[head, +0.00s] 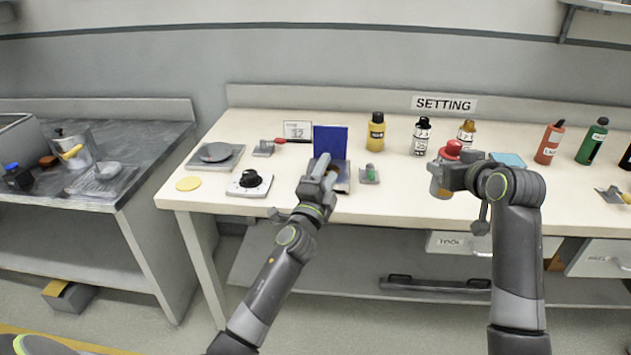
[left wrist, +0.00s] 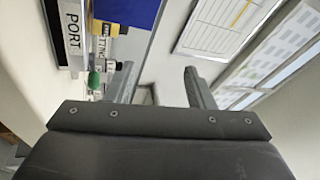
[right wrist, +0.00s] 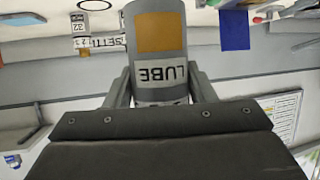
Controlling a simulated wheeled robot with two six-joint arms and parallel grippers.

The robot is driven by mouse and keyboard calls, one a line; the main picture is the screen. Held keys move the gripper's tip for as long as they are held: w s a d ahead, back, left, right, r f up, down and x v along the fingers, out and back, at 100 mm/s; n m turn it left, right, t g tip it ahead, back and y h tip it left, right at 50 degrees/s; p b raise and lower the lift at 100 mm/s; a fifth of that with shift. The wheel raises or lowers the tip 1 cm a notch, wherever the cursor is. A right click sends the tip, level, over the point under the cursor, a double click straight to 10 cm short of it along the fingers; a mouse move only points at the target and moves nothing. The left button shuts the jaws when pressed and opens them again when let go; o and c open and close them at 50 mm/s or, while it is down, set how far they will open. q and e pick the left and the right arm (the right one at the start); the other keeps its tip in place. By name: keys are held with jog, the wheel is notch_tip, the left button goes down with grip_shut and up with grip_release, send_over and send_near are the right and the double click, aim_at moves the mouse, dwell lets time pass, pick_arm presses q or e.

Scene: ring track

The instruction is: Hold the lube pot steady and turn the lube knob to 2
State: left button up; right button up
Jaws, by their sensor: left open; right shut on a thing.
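In the right wrist view the pot (right wrist: 157,52) shows an orange patch and the word LUBE, upside down in the picture. My right gripper (head: 462,178) is shut on the pot, one finger on each side. I cannot tell whether the pot touches the bench. The knob's setting is too small to read. My left gripper (head: 322,170) is open and empty, left of the pot, in front of a blue panel (head: 330,141).
A black dial on a white base (head: 249,183) and a grey plate (head: 215,153) lie on the left. Yellow (head: 376,132), white (head: 421,137) and orange (head: 549,143) bottles stand behind. A small green-topped part (head: 369,174) sits between the arms. Bench between it and the pot is clear.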

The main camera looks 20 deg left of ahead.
jog(key=shift+s+r, duration=0.1)
jog(key=shift+r, duration=0.05)
pick_arm(q)
jog(key=shift+s+a+f+n+g+y, duration=0.4)
jog(key=shift+s+a+f+n+y, duration=0.3)
jog(key=shift+s+a+f+n, duration=0.25)
jog(key=shift+d+r, duration=0.1)
dwell(0.6)
pick_arm(e)
jog(key=o, duration=1.1)
jog(key=shift+o, duration=0.2)
jog(key=shift+s+d, duration=0.1)
